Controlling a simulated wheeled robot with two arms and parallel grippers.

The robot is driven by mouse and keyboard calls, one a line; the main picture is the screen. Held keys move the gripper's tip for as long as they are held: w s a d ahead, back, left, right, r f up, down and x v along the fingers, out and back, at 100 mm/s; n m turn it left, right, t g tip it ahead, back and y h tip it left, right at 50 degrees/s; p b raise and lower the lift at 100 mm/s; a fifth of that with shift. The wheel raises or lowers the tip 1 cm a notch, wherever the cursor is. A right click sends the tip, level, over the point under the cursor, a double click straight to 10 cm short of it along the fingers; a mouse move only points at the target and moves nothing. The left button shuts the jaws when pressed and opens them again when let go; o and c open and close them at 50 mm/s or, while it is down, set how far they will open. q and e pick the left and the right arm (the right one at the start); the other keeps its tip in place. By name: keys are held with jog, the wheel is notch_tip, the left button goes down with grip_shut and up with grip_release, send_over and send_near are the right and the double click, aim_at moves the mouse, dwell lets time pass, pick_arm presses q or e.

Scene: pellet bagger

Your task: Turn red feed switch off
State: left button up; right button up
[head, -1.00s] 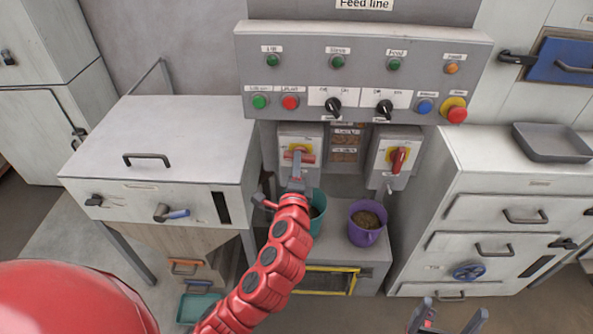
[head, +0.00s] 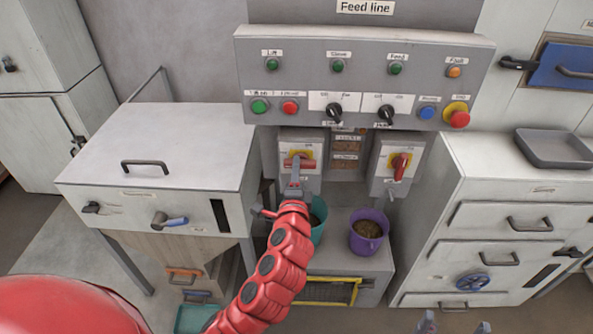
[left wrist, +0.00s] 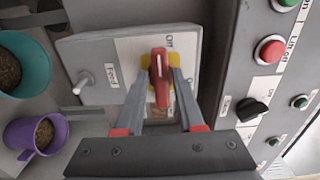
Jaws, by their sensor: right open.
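The red switch handle (head: 304,163) on the left switch box lies crosswise on its yellow disc. In the left wrist view the handle (left wrist: 161,78) stands between my left gripper's fingers (left wrist: 164,85), whose tips are close on both sides of it. I cannot tell whether they press on it. The box face (left wrist: 130,58) carries a "Feed" label and On and Off marks. In the head view my left gripper (head: 294,187) is just below and in front of the handle. My right gripper (head: 453,327) is open and empty at the bottom edge, partly cut off.
A second red handle (head: 400,166) on the right switch box points upright. Above is the button panel (head: 365,85) with black knobs. A teal bucket (head: 319,225) and a purple bucket (head: 368,232) stand below the switches. A white cabinet (head: 500,185) is at right.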

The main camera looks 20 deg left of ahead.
pick_arm(q)
jog(key=shift+o, duration=1)
jog(key=shift+s, duration=0.1)
jog(key=p+v, duration=0.6)
jog(key=v, duration=1.1)
jog(key=shift+d, duration=0.1)
